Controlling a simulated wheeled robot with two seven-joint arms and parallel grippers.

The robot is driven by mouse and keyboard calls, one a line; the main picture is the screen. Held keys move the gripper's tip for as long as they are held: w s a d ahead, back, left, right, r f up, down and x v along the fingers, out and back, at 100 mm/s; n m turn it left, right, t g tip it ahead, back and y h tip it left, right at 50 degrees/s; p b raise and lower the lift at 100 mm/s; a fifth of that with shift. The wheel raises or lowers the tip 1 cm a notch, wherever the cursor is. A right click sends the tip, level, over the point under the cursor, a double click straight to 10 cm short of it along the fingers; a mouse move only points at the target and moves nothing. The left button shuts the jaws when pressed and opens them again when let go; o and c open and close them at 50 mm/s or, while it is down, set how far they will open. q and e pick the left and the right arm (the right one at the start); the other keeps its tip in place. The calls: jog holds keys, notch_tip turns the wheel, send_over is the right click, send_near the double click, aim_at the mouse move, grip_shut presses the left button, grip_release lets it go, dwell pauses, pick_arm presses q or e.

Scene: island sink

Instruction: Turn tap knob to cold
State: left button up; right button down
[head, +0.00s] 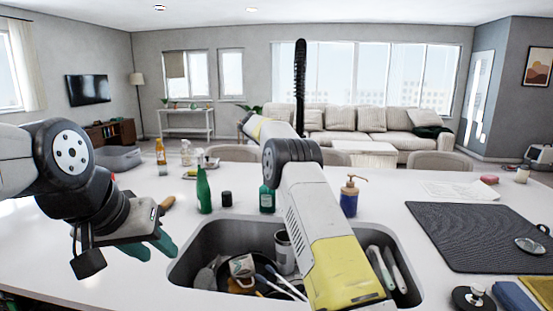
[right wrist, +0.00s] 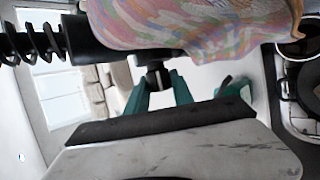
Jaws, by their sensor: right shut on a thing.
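The tap shows in the head view as a tall black spring hose (head: 300,85) behind my right arm. In the right wrist view the spring (right wrist: 25,45) joins a dark tap body at the upper left. A small dark tap knob (right wrist: 155,76) sits between the teal fingers of my right gripper (right wrist: 162,90), which is shut on it. The knob's turn position cannot be made out. In the head view my right arm hides the knob and its gripper. My left gripper (head: 150,248) is over the counter left of the sink, its teal fingers apart and empty.
The sink (head: 205,262) holds cups and utensils. A green bottle (head: 203,190), a teal bottle (head: 267,198) and a blue soap dispenser (head: 349,196) stand behind it. A dark mat (head: 470,235) lies right. A patterned cloth (right wrist: 190,22) shows close in the right wrist view.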

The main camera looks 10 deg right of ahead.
jog(key=c, duration=1.1)
grip_release()
jog(key=v, duration=0.7)
jog(key=shift+s+a+r, duration=0.2)
jog(key=shift+s+a, duration=0.05)
